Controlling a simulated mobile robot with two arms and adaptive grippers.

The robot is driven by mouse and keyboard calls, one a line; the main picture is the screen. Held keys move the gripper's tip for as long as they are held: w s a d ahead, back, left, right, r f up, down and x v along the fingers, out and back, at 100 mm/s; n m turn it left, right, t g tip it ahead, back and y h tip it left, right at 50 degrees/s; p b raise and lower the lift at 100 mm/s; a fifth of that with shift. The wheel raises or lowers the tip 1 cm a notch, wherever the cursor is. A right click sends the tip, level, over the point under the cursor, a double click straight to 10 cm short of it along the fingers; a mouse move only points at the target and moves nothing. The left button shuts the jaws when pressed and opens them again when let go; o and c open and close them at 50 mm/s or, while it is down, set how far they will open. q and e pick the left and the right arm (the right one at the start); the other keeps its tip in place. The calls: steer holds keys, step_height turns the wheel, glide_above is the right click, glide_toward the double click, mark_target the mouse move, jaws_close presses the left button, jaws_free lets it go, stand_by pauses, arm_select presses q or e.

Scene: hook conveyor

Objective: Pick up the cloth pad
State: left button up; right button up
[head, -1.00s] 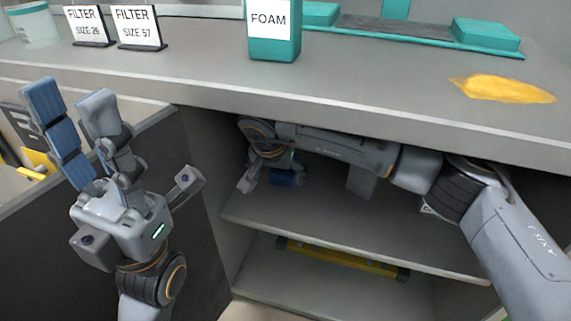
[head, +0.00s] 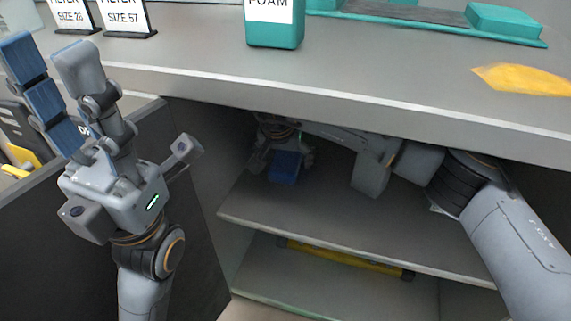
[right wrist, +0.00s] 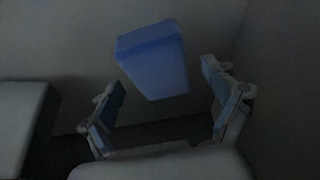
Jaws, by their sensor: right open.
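A blue block-like object (head: 285,167) sits inside the cabinet, toward the left of its upper shelf space. It also shows in the right wrist view (right wrist: 154,62), tilted, with its near end between and beyond the fingertips. My right gripper (right wrist: 163,82) is open around the space before it and holds nothing. In the head view the right gripper is partly hidden in shadow under the counter. A flat yellow cloth-like piece (head: 525,79) lies on the counter at the right. I cannot tell which of the two is the cloth pad. My left gripper (head: 46,52) is open, empty, fingers up.
The counter edge (head: 330,112) hangs over my right arm. An open dark door (head: 70,230) stands behind my left arm. A yellow bar (head: 345,258) lies on the lower shelf. A teal FOAM container (head: 275,32), filter signs (head: 124,17) and a teal tray (head: 440,27) stand on the counter.

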steer(key=shift+f, duration=0.2)
stand_by(0.3)
steer(key=c, duration=1.2)
steer(key=shift+c, duration=0.2)
steer(key=shift+r, duration=0.15)
